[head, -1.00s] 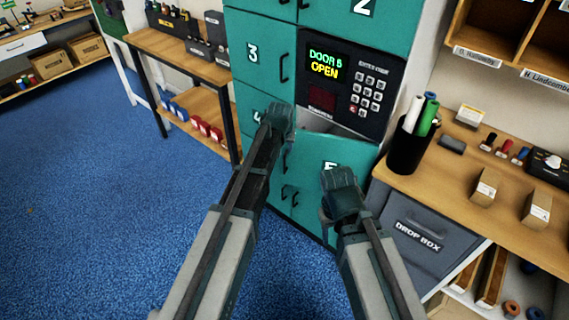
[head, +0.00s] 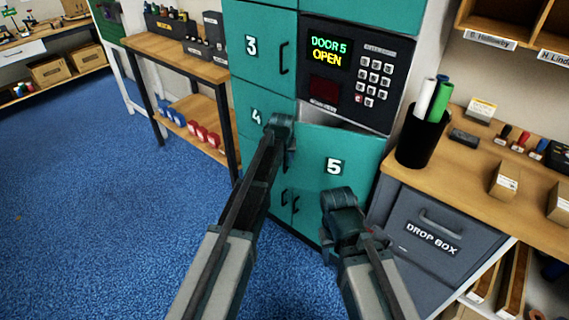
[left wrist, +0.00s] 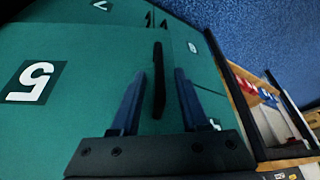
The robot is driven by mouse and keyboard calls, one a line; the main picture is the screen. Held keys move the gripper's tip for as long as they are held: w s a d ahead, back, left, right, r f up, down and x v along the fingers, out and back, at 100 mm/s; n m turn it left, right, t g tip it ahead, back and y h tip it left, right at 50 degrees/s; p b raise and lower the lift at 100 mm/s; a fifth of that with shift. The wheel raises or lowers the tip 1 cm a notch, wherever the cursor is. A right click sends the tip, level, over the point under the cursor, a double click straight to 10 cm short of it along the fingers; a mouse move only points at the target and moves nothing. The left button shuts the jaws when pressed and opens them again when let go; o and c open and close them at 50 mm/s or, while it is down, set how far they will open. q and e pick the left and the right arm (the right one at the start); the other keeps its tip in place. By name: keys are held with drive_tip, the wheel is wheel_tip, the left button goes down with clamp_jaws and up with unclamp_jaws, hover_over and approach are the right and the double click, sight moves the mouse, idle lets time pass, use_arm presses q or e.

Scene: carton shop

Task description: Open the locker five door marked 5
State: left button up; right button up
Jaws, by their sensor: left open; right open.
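The locker five door (head: 358,182) is teal with a white 5 on a black label, low in the locker bank in the head view. A thin pale gap shows along its top edge, so it looks slightly ajar. In the left wrist view, its black bar handle (left wrist: 158,82) stands between the open fingers of my left gripper (left wrist: 160,76); I cannot tell whether they touch it. In the head view my left gripper (head: 281,127) is by the door's left edge and hides the handle. My right gripper (head: 340,198) is open in front of the door, below the label.
A keypad panel (head: 358,75) above the door reads "DOOR 5 OPEN". Doors 3 (head: 262,58) and 4 (head: 250,105) are at its left. A grey drop box (head: 425,232) under a wooden counter (head: 460,170) stands close on the right. Blue floor (head: 100,210) is clear at left.

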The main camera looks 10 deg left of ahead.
use_arm(q)
clamp_jaws()
idle(1.4)
